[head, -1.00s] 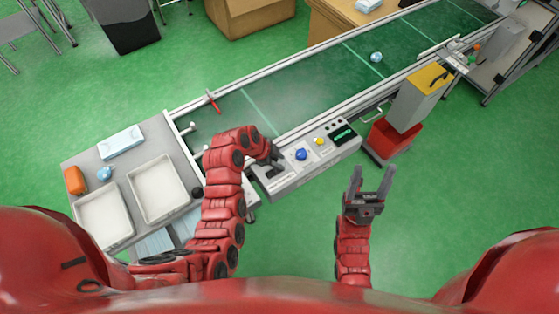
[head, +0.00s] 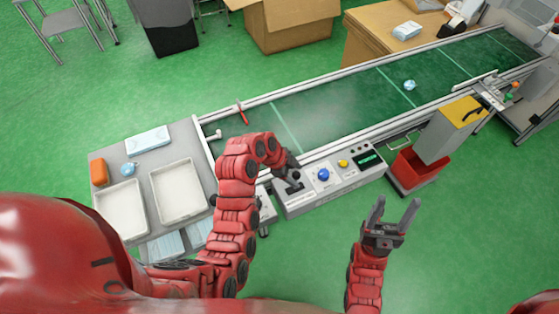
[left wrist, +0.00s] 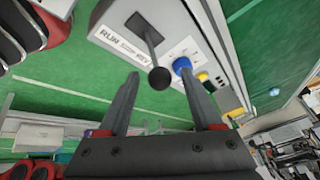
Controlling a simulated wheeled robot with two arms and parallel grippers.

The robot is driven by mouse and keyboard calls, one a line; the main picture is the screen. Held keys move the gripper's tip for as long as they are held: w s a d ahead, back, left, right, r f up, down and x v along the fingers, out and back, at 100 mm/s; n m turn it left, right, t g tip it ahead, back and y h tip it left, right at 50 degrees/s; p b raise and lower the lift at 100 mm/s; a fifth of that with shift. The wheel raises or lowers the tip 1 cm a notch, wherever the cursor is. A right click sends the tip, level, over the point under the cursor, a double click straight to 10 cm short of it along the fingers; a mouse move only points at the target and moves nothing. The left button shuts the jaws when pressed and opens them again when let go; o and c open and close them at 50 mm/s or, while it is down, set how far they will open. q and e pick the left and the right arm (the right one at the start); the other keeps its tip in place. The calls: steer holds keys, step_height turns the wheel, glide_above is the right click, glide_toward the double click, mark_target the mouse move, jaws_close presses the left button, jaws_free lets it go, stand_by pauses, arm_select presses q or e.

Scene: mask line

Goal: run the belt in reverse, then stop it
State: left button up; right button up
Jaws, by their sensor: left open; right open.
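The control box (head: 318,190) stands at the near side of the green belt (head: 340,103). In the left wrist view its lever ends in a black ball knob (left wrist: 160,78), above a label (left wrist: 123,46) reading RUN, STOP and REV. I cannot tell which position the lever is in. My left gripper (head: 291,174) is open at the lever; in its wrist view the knob shows between the two fingers (left wrist: 160,95), with no clear contact. A blue button (left wrist: 182,65) is beside the lever. My right gripper (head: 391,213) is open and empty, off the box's near side.
A pale blue crumpled item (head: 410,85) lies on the belt. A side table (head: 145,165) at the left holds white trays (head: 180,191), a blue box (head: 148,139) and an orange object (head: 99,172). A red bin (head: 416,172) stands right of the control box.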

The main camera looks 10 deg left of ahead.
arm_select(q)
steer(key=p+v, duration=0.2)
steer(key=v, duration=0.3)
steer(key=shift+w+r, duration=0.1)
steer(key=shift+r, duration=0.05)
steer(key=p+v, duration=0.6)
steer(key=v, duration=0.1)
steer(key=shift+r, duration=0.35)
steer(key=shift+a, duration=0.15)
